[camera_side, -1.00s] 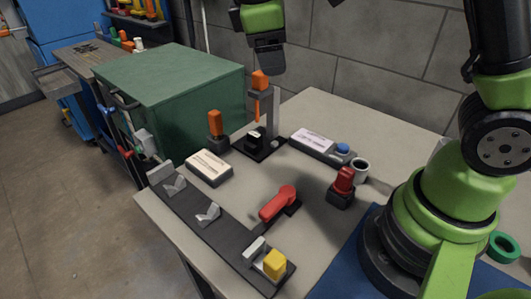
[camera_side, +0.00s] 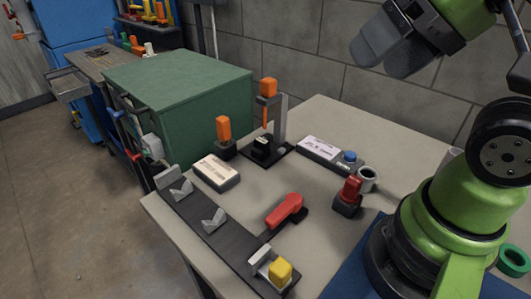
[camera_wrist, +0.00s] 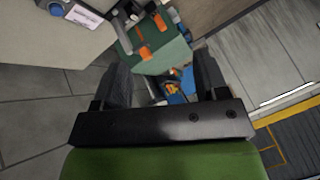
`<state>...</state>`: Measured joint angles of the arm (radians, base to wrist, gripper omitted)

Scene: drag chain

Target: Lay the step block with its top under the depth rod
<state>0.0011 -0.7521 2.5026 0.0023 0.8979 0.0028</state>
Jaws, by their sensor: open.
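The depth rod (camera_side: 265,117) is orange and hangs upright from a grey stand (camera_side: 281,118) on a dark base near the table's back edge. A small black block (camera_side: 262,147) with a pale mark sits on that base below the rod; I cannot tell surely whether it is the step block, or whether it touches the rod. My gripper (camera_side: 394,48) is high at the upper right, well away from the stand. In the wrist view my gripper (camera_wrist: 163,82) is open, with nothing between its fingers.
A cream box (camera_side: 217,172), an orange-handled tool (camera_side: 223,130), a red lever (camera_side: 286,210), a red-topped block (camera_side: 348,196), a cup (camera_side: 367,178) and a blue-button unit (camera_side: 320,149) stand about the table. A dark rail with a yellow block (camera_side: 280,270) lines the front edge.

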